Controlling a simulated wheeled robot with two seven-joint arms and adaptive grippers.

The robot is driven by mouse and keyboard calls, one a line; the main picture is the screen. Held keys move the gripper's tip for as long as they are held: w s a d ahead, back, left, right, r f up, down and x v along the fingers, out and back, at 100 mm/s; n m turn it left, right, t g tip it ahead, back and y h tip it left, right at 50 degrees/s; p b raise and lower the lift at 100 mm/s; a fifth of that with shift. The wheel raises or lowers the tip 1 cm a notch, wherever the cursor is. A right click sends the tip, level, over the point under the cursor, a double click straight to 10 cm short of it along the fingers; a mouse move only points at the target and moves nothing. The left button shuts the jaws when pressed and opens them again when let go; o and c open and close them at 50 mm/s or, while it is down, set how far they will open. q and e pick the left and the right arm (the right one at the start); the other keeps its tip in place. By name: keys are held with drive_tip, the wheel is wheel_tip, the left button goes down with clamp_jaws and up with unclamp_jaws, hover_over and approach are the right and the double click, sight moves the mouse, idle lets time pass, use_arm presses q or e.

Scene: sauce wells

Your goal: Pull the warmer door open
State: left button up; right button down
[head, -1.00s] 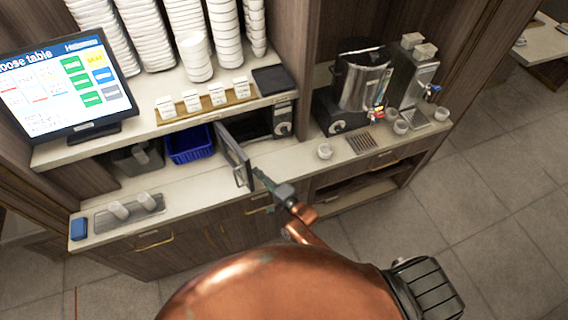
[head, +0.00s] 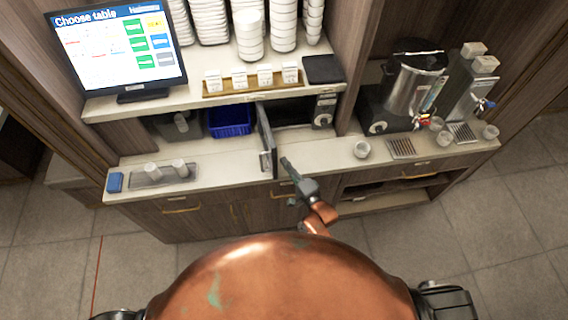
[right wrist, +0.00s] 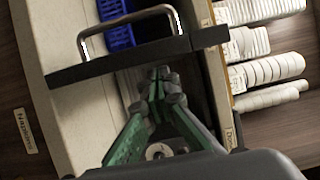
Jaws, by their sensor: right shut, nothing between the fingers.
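The warmer (head: 324,112) sits under the shelf, with its knob panel at the right and a dark opening beside it. Its door (head: 267,135) is hinged at the left and stands swung out over the counter. The door's handle (head: 265,161) is on the door's left, outer side. My right gripper (head: 285,161) is shut and empty, to the right of the door on its inner side. In the right wrist view, the fingertips (right wrist: 158,76) are close to the dark door slab (right wrist: 95,66), with the metal handle (right wrist: 130,20) beyond it. I cannot tell whether they touch. My left gripper is not in view.
A blue bin (head: 230,121) is left of the door under the shelf. A small cup (head: 361,149) and a drip grate (head: 402,148) lie right of my gripper. A tray (head: 150,183) with cups is at the counter's left. An urn (head: 414,84) stands right.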

drive_tip(key=s+d+b, duration=0.2)
drive_tip(key=s, duration=0.7)
drive_tip(key=shift+s+a, duration=0.1)
